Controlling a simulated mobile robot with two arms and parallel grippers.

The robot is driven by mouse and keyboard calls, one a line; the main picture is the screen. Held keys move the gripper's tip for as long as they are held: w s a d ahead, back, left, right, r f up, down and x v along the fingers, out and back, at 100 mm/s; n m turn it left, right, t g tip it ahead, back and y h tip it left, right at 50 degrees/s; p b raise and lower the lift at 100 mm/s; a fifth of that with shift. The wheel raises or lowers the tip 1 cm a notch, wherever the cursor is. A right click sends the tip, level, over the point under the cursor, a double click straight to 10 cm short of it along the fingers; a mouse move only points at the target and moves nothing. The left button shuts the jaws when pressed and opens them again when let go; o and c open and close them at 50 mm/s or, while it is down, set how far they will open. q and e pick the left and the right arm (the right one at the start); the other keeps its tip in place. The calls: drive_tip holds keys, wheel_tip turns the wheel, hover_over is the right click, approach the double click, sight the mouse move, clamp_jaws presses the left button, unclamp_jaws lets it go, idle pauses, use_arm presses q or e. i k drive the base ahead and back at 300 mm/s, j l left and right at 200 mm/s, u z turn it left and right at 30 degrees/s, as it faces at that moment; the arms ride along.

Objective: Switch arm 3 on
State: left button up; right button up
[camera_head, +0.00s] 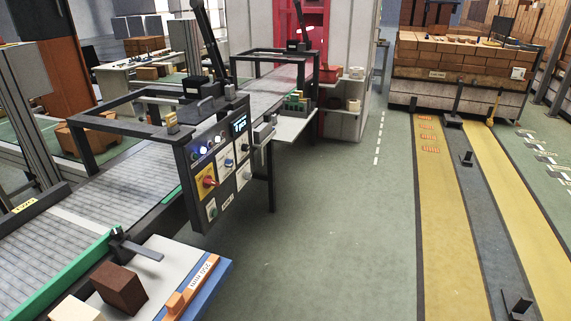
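A dark control panel (219,165) stands beside the conveyor, left of centre. A row of small lamps (203,150) near the top includes a bright white one. The plate lettering is too small to read, so I cannot tell which control belongs to arm 3. Neither of my grippers shows in the head view.
A roller conveyor (100,208) runs along the left under dark frames. A brown block (120,288) lies on a bench at the bottom left. A side shelf (290,127) juts out right of the panel. The green floor (320,235) before the panel is clear.

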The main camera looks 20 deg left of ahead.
sight(208, 181)
drive_tip(key=i+l+u, duration=0.1)
drive_tip(key=i+u, duration=0.15)
drive_tip(key=i, duration=0.25)
drive_tip(key=i+l+u, duration=0.2)
drive_tip(key=i, duration=0.35)
drive_tip(key=i+l+u, duration=0.25)
drive_tip(key=i, duration=0.2)
